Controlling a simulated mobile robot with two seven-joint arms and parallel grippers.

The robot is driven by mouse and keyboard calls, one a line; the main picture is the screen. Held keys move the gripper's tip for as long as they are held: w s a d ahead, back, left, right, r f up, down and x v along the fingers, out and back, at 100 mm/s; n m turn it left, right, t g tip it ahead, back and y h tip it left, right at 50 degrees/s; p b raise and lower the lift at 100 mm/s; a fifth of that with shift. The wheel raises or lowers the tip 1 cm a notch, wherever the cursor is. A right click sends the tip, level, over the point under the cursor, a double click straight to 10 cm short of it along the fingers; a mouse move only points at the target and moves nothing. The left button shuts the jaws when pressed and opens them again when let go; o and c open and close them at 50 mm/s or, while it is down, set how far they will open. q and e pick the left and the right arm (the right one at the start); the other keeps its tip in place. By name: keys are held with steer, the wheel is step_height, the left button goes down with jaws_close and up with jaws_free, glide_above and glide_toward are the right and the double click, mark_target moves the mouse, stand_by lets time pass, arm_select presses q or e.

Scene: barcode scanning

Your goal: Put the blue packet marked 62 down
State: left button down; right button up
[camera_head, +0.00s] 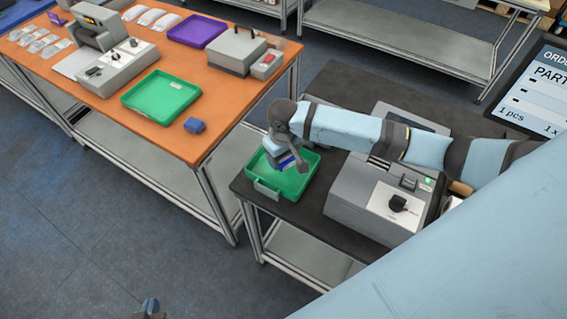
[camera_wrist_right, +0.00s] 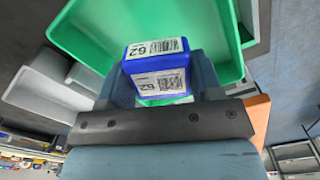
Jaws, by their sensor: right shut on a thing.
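The blue packet (camera_wrist_right: 180,78) has white labels with a barcode and the number 62. It sits between the fingers of my right gripper (camera_wrist_right: 158,85), which is shut on it. In the head view the packet (camera_head: 287,161) is mostly hidden by my right gripper (camera_head: 283,157), which points down over the green tray (camera_head: 268,189) on the dark table. The wrist view shows the green tray (camera_wrist_right: 85,30) beyond the packet; I cannot tell whether the packet touches its floor. Only the tip of my left gripper (camera_head: 150,306) shows at the bottom edge, away from both tables.
A grey machine (camera_head: 375,200) with a black knob stands right of the tray. The orange table (camera_head: 60,85) holds another green tray (camera_head: 160,97), a small blue packet (camera_head: 195,125), a purple tray (camera_head: 197,31) and grey devices. Floor is clear at lower left.

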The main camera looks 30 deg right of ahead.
mark_target(284, 165)
steer(key=shift+f, duration=2.05)
steer(key=shift+f, duration=0.1)
steer(key=o, duration=1)
step_height(284, 165, up, 12)
steer(key=shift+r, duration=0.15)
